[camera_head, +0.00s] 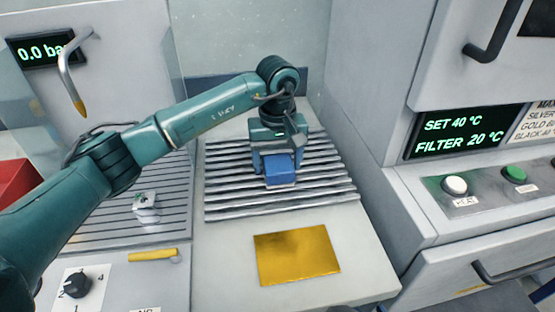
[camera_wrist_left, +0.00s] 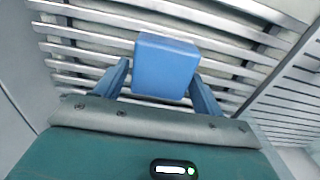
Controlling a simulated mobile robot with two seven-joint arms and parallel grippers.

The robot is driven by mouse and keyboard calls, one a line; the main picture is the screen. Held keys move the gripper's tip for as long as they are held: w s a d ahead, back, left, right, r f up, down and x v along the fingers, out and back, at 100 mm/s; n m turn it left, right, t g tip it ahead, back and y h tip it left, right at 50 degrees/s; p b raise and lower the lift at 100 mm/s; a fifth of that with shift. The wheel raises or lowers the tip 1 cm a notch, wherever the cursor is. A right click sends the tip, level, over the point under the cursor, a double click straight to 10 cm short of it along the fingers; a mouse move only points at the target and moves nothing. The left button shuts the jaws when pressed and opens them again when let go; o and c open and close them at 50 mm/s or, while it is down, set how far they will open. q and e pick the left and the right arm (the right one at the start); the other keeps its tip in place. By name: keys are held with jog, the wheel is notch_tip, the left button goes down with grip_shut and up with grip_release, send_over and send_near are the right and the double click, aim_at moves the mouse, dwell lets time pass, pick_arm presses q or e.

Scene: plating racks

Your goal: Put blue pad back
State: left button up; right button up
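The blue pad (camera_head: 281,170) is a small blue block over the slatted metal rack (camera_head: 225,202) in the head view. My left gripper (camera_head: 277,165) points down over the rack with the pad between its fingers. In the left wrist view the blue pad (camera_wrist_left: 165,67) sits between the two blue fingers of my left gripper (camera_wrist_left: 161,75), which appear shut on it. The slats show behind the pad; I cannot tell whether it touches them. My right gripper is not in view.
A gold plate (camera_head: 297,255) lies on the pale counter in front of the rack. A second slatted area (camera_head: 100,225) with a small metallic piece (camera_head: 146,207) is at left. A yellow-handled tool (camera_head: 153,254) lies nearby. A control panel with buttons (camera_head: 455,186) stands at right.

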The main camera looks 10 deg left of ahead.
aim_at(277, 160)
pick_arm(q)
jog(key=shift+o, duration=0.8)
jog(key=shift+r, duration=0.1)
jog(key=shift+r, duration=0.2)
notch_tip(277, 160, up, 12)
jog(key=shift+f, duration=0.15)
